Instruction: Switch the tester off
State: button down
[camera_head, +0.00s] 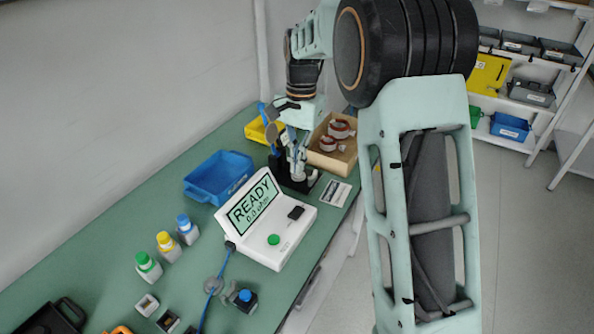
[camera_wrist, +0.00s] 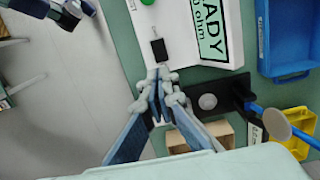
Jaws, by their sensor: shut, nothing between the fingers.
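The tester (camera_head: 265,240) is a white sloped box on the green bench. Its lit screen (camera_head: 254,203) reads READY and 0.0 ohm. On its lower panel are a green button (camera_head: 274,239) and a black switch (camera_head: 296,212). In the wrist view the switch (camera_wrist: 158,48) lies just beyond my fingertips, and the green button (camera_wrist: 147,2) is at the top edge. My gripper (camera_wrist: 160,76) is shut and empty, with its tips close to the tester's edge near the switch. I cannot tell whether they touch it. In the head view my gripper is partly lost against the fixture.
A black-based fixture (camera_wrist: 232,100) with a blue-handled arm stands beside the tester. Several capped bottles (camera_head: 168,247) stand at the left.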

aim_at(294, 214)
jog(key=shift+r+g+p, duration=0.25)
jog(key=shift+g+p, duration=0.05)
jog(key=shift+s, duration=0.1)
jog(key=f, duration=0.4)
jog(key=s+f, duration=0.1)
jog(key=f, duration=0.4)
jog(key=a+f+p, duration=0.1)
jog(key=f, duration=0.4)
jog(key=shift+s, duration=0.2)
